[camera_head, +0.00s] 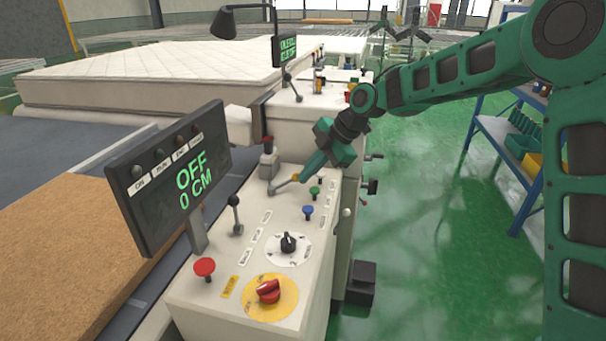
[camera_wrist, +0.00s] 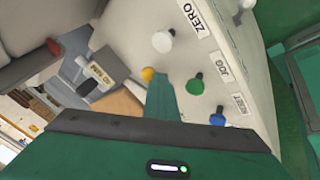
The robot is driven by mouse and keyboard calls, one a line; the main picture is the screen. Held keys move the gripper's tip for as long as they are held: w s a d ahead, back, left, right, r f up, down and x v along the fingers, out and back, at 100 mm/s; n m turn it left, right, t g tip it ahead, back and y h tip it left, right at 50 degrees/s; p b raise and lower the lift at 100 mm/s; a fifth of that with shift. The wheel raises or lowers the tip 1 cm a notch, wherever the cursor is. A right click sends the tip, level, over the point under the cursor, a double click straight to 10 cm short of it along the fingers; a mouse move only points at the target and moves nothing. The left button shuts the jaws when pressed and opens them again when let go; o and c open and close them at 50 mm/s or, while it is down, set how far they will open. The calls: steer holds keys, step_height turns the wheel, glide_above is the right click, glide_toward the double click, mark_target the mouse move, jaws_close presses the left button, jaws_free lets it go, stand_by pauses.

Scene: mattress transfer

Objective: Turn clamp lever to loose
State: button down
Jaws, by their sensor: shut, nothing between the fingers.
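No lever marked as the clamp lever can be read in the head view. A grey lever (camera_head: 281,188) lies low on the white panel, close to my gripper. Another upright lever with a black ball knob (camera_head: 235,212) stands nearer, beside the display. My gripper (camera_head: 302,178) is shut and empty, reaching down over the far part of the panel. Its green fingers also show in the wrist view (camera_wrist: 165,98), near a yellow knob (camera_wrist: 148,74) and a green button (camera_wrist: 195,86). I cannot tell whether the fingertips touch the grey lever.
A display (camera_head: 180,178) reads OFF and 0 CM. The panel (camera_head: 215,298) also holds a red button (camera_head: 204,267), a black dial (camera_head: 288,243), a red rotary switch (camera_head: 268,291) and a blue button (camera_head: 308,211). A mattress (camera_head: 130,85) lies behind.

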steer(key=shift+w+d+r, duration=0.15)
steer(key=shift+w, duration=0.3)
steer(key=shift+d+r, duration=0.3)
steer(key=shift+r, duration=0.1)
steer(key=v, duration=0.9)
steer(key=shift+s+r, duration=0.2)
steer(key=shift+s, duration=0.25)
